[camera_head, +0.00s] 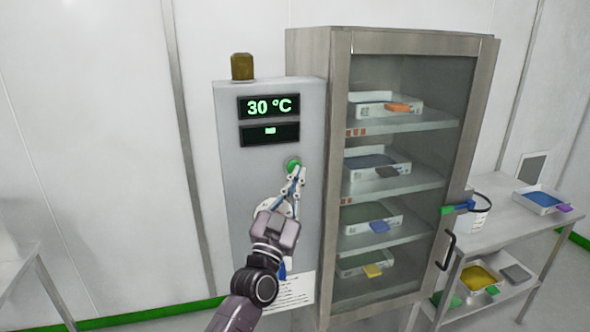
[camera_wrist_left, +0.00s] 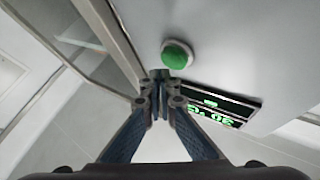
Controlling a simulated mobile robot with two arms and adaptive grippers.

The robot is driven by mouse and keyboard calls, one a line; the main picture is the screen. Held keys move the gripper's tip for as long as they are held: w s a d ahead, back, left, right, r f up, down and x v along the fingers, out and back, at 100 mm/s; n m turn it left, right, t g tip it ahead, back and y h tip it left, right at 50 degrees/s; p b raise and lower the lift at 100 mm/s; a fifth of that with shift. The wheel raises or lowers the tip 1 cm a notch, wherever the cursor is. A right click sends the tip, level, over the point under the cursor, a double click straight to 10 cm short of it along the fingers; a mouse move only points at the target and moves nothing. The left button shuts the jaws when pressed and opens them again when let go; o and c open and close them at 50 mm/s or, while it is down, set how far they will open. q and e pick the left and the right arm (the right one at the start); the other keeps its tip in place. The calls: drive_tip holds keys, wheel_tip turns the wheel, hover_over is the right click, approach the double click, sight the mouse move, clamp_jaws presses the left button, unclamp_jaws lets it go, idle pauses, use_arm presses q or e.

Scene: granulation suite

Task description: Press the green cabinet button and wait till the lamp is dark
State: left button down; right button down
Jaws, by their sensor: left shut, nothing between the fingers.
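The green button (camera_head: 293,165) sits on the front of the grey control cabinet (camera_head: 236,150), below two displays. My left gripper (camera_head: 298,172) is shut and empty, its fingertips right at the button in the head view. In the left wrist view, the green button (camera_wrist_left: 177,55) shows just beyond the shut fingertips (camera_wrist_left: 160,76); I cannot tell whether they touch it. The lamp (camera_head: 242,66) on top of the cabinet is dull amber-brown and looks unlit. The upper display (camera_head: 269,107) reads 30 °C; the lower display (camera_head: 269,133) shows a small green mark. My right gripper is not in view.
A glass-fronted drying cabinet (camera_head: 341,200) with trays on several shelves stands right of the control cabinet; its door has a black handle (camera_head: 446,250). A steel table (camera_head: 497,226) with trays stands at the right. A paper notice (camera_head: 290,293) hangs low on the control cabinet.

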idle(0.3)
use_arm(q)
drive_tip(key=shift+w, duration=0.2)
drive_tip(key=shift+w+a, duration=0.15)
drive_tip(key=shift+w, duration=0.1)
drive_tip(key=shift+w+a+b, duration=0.15)
drive_tip(key=shift+w+b, duration=0.3)
drive_tip(key=shift+b, duration=0.25)
idle(0.5)
drive_tip(key=shift+s, duration=0.1)
drive_tip(key=shift+s+d+p, duration=0.3)
drive_tip(key=shift+s+p, duration=0.5)
